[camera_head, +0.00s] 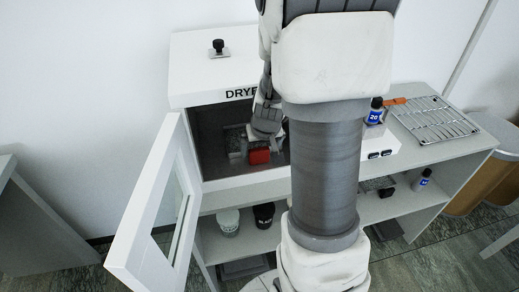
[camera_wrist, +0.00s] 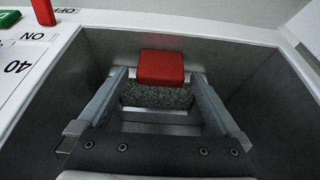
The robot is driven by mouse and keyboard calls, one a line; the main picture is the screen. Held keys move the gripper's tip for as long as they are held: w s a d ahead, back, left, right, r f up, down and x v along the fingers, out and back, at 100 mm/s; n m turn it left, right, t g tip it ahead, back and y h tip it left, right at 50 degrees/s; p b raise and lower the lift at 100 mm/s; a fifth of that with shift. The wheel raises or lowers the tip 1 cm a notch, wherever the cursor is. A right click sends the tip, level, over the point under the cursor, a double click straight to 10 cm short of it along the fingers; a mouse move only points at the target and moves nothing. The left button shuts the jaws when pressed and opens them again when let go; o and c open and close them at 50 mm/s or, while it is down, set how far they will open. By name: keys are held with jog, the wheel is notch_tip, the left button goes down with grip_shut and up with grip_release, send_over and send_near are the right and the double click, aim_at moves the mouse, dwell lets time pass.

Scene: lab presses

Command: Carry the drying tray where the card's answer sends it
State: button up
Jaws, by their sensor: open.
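The dryer (camera_head: 186,100) stands on the bench with its door (camera_head: 150,215) swung open. Inside it is a red block-like part (camera_head: 259,157), likely the tray's handle; it also shows in the wrist view (camera_wrist: 162,66). A grey speckled piece (camera_wrist: 157,97) sits just below it, above a pale metal surface (camera_wrist: 160,118). I cannot make out the whole drying tray. My gripper (camera_wrist: 160,80) is open inside the dryer, its fingers on either side of the red part with gaps showing. It hangs above the red part in the head view (camera_head: 262,138). No card is readable.
A wire rack (camera_head: 433,119) lies on the bench at right, beside a bottle marked 20 (camera_head: 375,112). White and black tubs (camera_head: 228,220) stand on the shelf below. The dryer's walls (camera_wrist: 262,95) are close around my gripper. A brown bin (camera_head: 480,185) stands at far right.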

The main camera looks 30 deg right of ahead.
jog(key=p+v, duration=0.3)
jog(key=v, duration=0.8)
jog(key=s+a+r+n+t+y, duration=0.1)
jog(key=s+a+r+n, duration=0.2)
jog(key=s+a+r, duration=0.9)
jog(key=shift+s+a, duration=0.8)
jog(key=shift+a, duration=0.3)
